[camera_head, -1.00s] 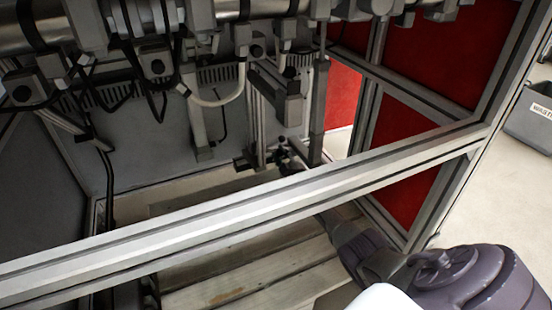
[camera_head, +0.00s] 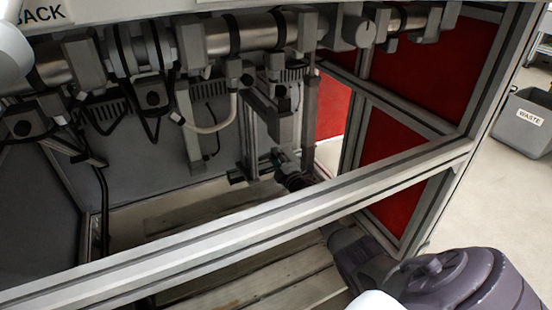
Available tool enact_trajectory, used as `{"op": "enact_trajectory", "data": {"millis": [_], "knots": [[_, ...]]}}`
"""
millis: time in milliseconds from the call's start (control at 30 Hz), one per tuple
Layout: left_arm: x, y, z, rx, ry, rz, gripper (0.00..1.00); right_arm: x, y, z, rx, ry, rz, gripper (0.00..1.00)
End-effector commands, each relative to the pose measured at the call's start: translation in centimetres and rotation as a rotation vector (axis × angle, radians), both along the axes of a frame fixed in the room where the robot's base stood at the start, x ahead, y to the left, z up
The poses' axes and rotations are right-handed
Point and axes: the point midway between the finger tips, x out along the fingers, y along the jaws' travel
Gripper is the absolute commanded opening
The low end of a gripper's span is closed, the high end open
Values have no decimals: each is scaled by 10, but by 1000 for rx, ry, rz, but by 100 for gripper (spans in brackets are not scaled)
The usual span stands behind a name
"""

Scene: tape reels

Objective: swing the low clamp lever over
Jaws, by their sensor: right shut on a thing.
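My right arm comes in from the lower right and passes behind the front rail. Its dark gripper (camera_head: 282,161) is low inside the frame, beside the foot of an upright metal post (camera_head: 249,142). The gripper is shut on what seems to be the low clamp lever, but the lever is small and dark and mostly hidden by the fingers. A small dark block (camera_head: 238,176) sits at the post's foot, just left of the gripper. A grey upright bar (camera_head: 309,112) hangs just right of and above the gripper. My left gripper is out of view.
The aluminium front rail (camera_head: 250,214) crosses in front of my right arm. Metal rollers (camera_head: 240,34) with clamps and cables hang above. Red panels (camera_head: 400,140) close the right side. Wooden boards (camera_head: 270,282) lie below. A grey waste bin (camera_head: 522,125) stands outside at right.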

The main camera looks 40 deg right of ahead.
Motion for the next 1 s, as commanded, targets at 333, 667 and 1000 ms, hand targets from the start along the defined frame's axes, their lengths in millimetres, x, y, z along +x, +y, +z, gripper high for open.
{"op": "enact_trajectory", "data": {"millis": [333,667,1000], "knots": [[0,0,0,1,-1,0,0,0,1,1,-5,-1,2,38],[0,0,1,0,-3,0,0,0,0,1,-2,-1,1,55],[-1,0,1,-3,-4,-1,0,-20,6,-2,-2,0,3,55]]}}
